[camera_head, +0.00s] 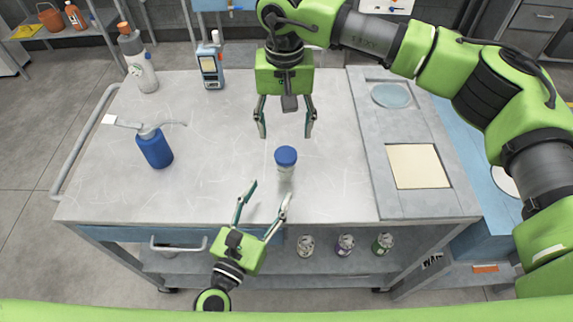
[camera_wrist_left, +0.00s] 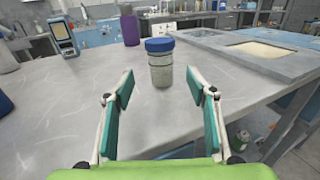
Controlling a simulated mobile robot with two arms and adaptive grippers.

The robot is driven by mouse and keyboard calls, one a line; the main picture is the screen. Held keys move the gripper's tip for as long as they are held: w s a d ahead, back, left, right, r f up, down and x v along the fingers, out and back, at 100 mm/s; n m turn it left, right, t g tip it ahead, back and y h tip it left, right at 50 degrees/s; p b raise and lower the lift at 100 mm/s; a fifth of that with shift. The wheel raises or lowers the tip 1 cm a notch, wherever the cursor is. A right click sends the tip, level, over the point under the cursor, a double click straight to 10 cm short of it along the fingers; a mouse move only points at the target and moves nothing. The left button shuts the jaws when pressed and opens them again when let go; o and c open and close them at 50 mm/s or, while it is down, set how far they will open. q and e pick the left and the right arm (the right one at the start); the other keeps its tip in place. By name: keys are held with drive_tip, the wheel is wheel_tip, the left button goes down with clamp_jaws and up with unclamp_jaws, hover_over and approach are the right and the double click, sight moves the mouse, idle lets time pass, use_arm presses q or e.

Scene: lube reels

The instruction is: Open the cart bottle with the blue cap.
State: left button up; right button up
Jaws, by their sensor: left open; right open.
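The cart bottle (camera_head: 286,167) is small, with a pale, translucent body and a blue cap (camera_head: 286,155). It stands upright on the metal cart top. It also shows in the left wrist view (camera_wrist_left: 161,70), just beyond the open fingertips and roughly centred between them. My left gripper (camera_head: 264,190) is open and empty, in front of the bottle at the cart's near edge. My right gripper (camera_head: 286,130) is open and empty, pointing toward me from above and behind the bottle. Neither gripper touches the bottle.
A blue pump bottle (camera_head: 154,148) stands at the left on the cart top (camera_head: 225,135). A handheld device (camera_head: 210,66) and a grey bottle with an orange cap (camera_head: 138,62) stand at the back left. A grey panel with a cream pad (camera_head: 418,166) lies at the right. Several cans stand on the lower shelf.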

sight(282, 169)
use_arm(q)
drive_tip(key=x, duration=1.1)
drive_tip(key=shift+w+d, duration=0.15)
drive_tip(key=shift+w, duration=0.1)
clamp_jaws()
